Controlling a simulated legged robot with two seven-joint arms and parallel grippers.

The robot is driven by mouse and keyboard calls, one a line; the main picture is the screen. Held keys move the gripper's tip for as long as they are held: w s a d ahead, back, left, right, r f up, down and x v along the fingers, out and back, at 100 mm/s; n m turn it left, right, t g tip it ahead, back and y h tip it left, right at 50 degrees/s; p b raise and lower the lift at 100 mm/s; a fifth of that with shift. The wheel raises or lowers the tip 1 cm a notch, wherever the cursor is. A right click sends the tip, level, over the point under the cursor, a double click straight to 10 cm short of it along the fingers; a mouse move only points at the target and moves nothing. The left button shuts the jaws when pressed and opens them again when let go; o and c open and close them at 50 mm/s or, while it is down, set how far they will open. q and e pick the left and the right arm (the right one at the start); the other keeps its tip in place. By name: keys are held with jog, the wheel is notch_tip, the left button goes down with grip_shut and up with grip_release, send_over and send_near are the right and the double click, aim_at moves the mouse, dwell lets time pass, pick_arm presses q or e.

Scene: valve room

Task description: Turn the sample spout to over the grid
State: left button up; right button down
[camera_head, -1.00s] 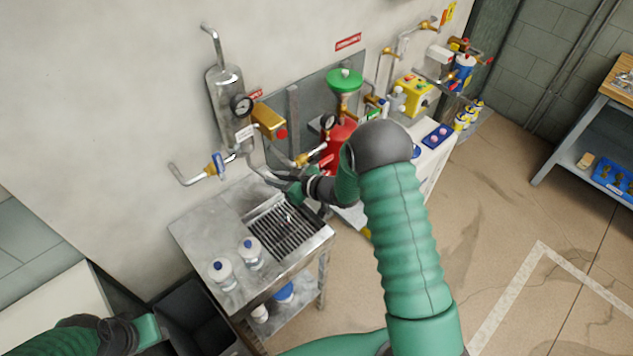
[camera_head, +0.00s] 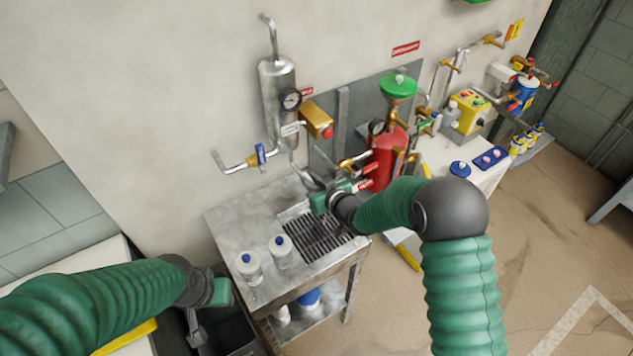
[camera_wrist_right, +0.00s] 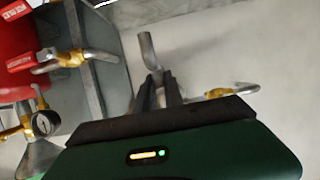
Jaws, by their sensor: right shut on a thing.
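The sample spout is a thin grey bent tube (camera_wrist_right: 147,48). In the head view it runs down from below the steel cylinder (camera_head: 276,105), partly hidden by my right gripper (camera_head: 313,186). My right gripper is shut on the spout; in the right wrist view the tube's curved end sticks out beyond the dark fingers (camera_wrist_right: 156,90). The gripper is above the back part of the grid (camera_head: 322,240), a dark slatted grate set in the steel bench. My left gripper (camera_head: 196,328) hangs at lower left, away from the bench; its jaw opening is unclear.
Two white bottles with blue caps (camera_head: 248,266) stand on the bench left of the grid. A dark bin (camera_head: 232,335) stands below left.

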jog(key=c, duration=1.7)
grip_release()
jog(key=shift+c, duration=0.2)
jog(key=o, duration=0.3)
jog(key=shift+a, duration=0.4)
jog(key=shift+d, duration=0.3)
pick_arm(q)
jog(key=shift+s+a+f+b, duration=0.1)
jog(key=shift+a+f+b, duration=0.2)
jog(key=shift+f+b, duration=0.5)
pick_arm(e)
jog(key=v, duration=1.6)
jog(key=shift+s, duration=0.35)
